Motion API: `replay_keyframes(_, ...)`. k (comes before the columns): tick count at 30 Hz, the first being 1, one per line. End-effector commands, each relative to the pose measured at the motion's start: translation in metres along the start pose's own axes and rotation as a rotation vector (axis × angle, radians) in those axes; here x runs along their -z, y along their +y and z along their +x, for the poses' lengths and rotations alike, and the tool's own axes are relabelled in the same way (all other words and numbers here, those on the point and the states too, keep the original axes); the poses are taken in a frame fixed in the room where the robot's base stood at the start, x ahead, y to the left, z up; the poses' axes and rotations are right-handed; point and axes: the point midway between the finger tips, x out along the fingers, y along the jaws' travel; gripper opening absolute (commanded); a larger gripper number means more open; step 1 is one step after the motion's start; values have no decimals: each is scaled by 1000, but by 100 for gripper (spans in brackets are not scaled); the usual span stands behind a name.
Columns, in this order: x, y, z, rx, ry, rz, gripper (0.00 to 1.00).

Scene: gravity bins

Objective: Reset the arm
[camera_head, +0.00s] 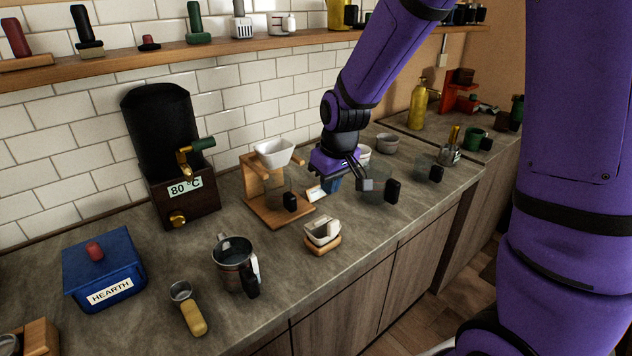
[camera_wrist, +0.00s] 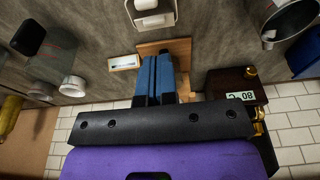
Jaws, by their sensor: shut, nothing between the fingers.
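My gripper (camera_head: 333,184) hangs over the middle of the counter at the end of my purple arm. It is just right of the wooden dripper stand (camera_head: 257,200), behind a glass vessel with a dark handle (camera_head: 393,190). In the wrist view my gripper's blue fingers (camera_wrist: 154,62) are together with nothing between them. The stand's wood (camera_wrist: 181,48) shows behind the fingers there, partly hidden by them. Whether the fingers touch anything is not clear.
A small white-and-wood holder (camera_head: 322,238), a metal pitcher (camera_head: 232,262), a blue box (camera_head: 105,272) and a dark water dispenser (camera_head: 160,125) stand on the counter (camera_head: 290,290). A small card (camera_head: 316,193) is close to my gripper. A wooden shelf (camera_head: 130,58) runs along the wall above.

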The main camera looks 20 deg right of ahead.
Motion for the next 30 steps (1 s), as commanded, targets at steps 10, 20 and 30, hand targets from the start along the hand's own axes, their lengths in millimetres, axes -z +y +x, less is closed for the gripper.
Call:
replay_keyframes(10, -7, 1, -25, -7, 21, 17, 0)
replay_keyframes(20, -51, 1, -114, -36, 98, 98, 0)
replay_keyframes(30, -115, -6, -187, -67, 179, 187, 0)
